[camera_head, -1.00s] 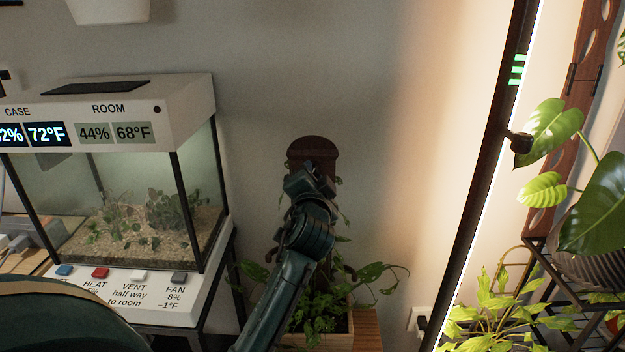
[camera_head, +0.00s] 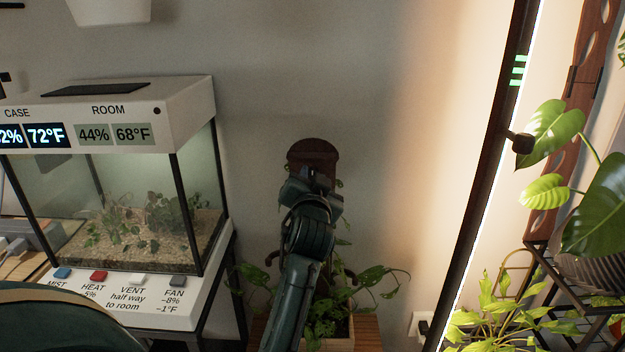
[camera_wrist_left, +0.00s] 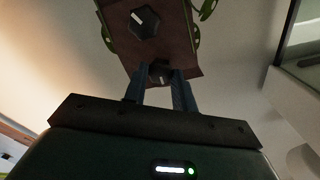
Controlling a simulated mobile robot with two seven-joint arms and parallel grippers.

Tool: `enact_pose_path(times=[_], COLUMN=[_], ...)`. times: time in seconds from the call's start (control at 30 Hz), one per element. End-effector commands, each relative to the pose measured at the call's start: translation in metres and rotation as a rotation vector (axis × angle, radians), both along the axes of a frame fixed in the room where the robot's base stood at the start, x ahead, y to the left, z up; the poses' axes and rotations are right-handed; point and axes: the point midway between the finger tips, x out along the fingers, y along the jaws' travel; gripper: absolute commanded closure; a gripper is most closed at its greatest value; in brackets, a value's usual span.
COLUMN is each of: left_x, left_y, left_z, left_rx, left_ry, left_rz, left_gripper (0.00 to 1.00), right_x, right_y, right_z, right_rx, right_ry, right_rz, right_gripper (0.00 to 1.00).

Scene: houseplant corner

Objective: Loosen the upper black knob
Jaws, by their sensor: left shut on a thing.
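A dark brown plank (camera_head: 312,147) stands against the wall above a planter. In the left wrist view it shows (camera_wrist_left: 172,45) with two black knobs, seemingly turned over. The upper black knob (camera_wrist_left: 160,70), near the plank's end, sits between the fingers of my left gripper (camera_wrist_left: 160,82). That gripper is shut on it, and a small white mark shows on the knob. The other black knob (camera_wrist_left: 144,21), with a white pointer line, is clear of the fingers. In the head view my left gripper (camera_head: 315,180) hides both knobs. My right gripper is not in view.
A glass terrarium (camera_head: 180,95) with displays and coloured buttons stands at the left. A planter (camera_head: 340,335) with trailing leaves is below the plank. A tall lit bar (camera_head: 490,180) and a plant rack (camera_head: 570,275) are at the right. Bare wall lies between.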

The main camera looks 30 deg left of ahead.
Motion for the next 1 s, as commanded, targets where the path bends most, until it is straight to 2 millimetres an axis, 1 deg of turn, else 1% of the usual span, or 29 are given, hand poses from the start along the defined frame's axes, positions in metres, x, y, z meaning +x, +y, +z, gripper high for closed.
enact_pose_path(times=[0.23,0.27,0.5,1.0], left_x=[0.0001,0.0001,0.0001,0.0017], left_y=[-0.0004,-0.0004,-0.0002,0.002], left_z=[-0.0002,-0.0002,0.0,0.0007], left_rx=[-0.002,-0.002,0.0,0.0], left_ry=[-0.001,-0.001,0.0,0.001], left_rz=[-0.001,-0.001,-0.001,-0.002], left_gripper=[0.96,0.72,0.52,0.51], right_x=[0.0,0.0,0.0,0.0], right_y=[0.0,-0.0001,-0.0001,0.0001], right_z=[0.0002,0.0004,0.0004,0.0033], right_rx=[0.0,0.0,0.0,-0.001], right_ry=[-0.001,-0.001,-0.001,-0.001], right_rz=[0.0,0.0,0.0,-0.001], right_gripper=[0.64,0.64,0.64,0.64])
